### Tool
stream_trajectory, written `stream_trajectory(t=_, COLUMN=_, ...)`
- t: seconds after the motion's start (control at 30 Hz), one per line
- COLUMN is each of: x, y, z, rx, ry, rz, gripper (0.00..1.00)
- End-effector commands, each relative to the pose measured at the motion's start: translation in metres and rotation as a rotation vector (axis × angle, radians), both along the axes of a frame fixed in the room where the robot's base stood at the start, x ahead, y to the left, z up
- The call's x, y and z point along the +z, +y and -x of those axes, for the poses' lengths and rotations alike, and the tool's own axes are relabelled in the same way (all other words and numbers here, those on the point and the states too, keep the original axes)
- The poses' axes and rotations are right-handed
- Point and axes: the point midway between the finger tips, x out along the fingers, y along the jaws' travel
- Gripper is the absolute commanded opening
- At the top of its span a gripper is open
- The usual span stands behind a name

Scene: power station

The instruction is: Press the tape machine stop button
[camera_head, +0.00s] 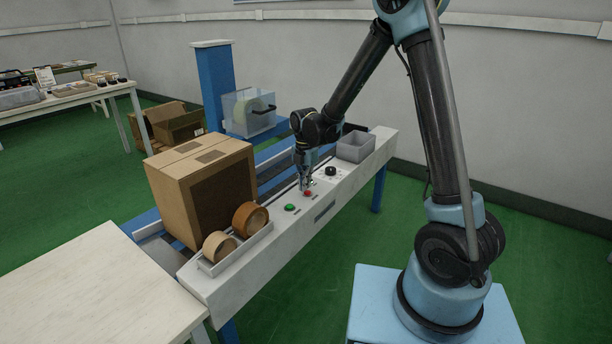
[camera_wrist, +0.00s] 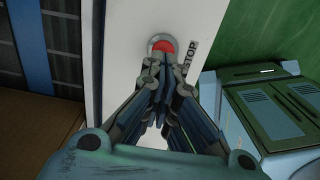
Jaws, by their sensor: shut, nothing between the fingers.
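The red stop button (camera_head: 307,193) sits in the white control panel (camera_head: 338,190) of the tape machine. In the wrist view the red button (camera_wrist: 163,46) has a pale ring around it and the word STOP printed beside it. My gripper (camera_head: 306,186) points down just above the button. In the wrist view the closed fingertips of my gripper (camera_wrist: 164,66) lie close to the near edge of the button. I cannot tell whether they touch it. The fingers hold nothing. A green button (camera_head: 289,207) and a black knob (camera_head: 330,171) are on the same panel.
A cardboard box (camera_head: 200,185) stands on the machine's conveyor, left of the panel. A tray with tape rolls (camera_head: 250,219) is at the panel's near end. A grey bin (camera_head: 355,146) stands at its far end. A blue column (camera_head: 215,85) rises behind.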

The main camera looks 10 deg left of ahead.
Motion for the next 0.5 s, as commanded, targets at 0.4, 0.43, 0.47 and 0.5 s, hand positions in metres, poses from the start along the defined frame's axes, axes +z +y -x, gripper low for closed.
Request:
stream_trajectory(t=0.4, x=-0.018, y=0.000, z=0.000, rx=0.000, ry=0.000, rz=0.000, gripper=0.00)
stream_trajectory(t=0.43, x=-0.018, y=0.000, z=0.000, rx=0.000, ry=0.000, rz=0.000, gripper=0.00)
stream_trajectory(t=0.47, x=-0.018, y=0.000, z=0.000, rx=0.000, ry=0.000, rz=0.000, gripper=0.00)
stream_trajectory(t=0.5, x=-0.018, y=0.000, z=0.000, rx=0.000, ry=0.000, rz=0.000, gripper=0.00)
